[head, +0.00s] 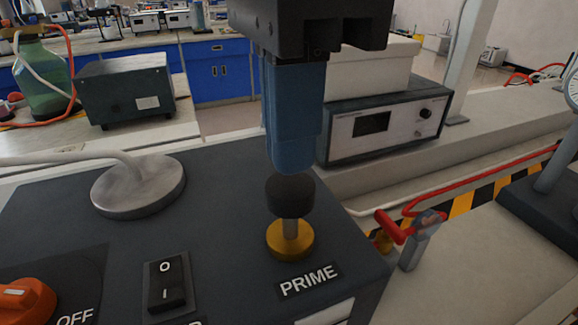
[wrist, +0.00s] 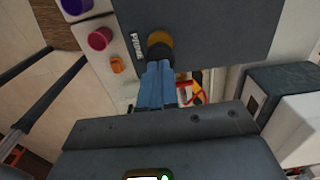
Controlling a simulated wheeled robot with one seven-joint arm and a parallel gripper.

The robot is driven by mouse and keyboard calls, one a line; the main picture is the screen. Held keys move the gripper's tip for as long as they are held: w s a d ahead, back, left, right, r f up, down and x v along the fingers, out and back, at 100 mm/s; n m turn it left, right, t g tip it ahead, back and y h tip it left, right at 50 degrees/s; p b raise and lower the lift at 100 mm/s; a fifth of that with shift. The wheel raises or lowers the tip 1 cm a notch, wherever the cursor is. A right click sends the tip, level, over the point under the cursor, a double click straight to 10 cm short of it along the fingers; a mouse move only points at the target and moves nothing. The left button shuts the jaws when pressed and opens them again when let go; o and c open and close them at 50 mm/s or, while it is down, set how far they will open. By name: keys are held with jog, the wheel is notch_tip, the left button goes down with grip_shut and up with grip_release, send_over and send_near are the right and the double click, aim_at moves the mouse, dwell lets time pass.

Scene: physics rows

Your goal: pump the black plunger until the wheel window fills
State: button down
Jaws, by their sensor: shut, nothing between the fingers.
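The black plunger (head: 290,196) stands upright on a metal stem above a brass collar (head: 289,240), beside the PRIME label on the dark box. A length of stem shows between cap and collar. My gripper (head: 292,172) is shut and empty, with its blue fingertips just above the cap; I cannot tell whether they touch it. In the wrist view the plunger (wrist: 158,42) is partly covered by the blue fingers (wrist: 157,70). I cannot make out a wheel window in either view.
A black rocker switch (head: 167,283) and an orange knob (head: 25,300) sit left of the plunger on the box top. A round metal base (head: 138,186) stands behind them. A red-handled valve (head: 392,228) is to the right. A grey instrument (head: 388,120) stands behind.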

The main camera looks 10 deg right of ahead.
dwell(0.4)
jog(key=shift+r+p, duration=1.3)
jog(key=shift+r, duration=1.25)
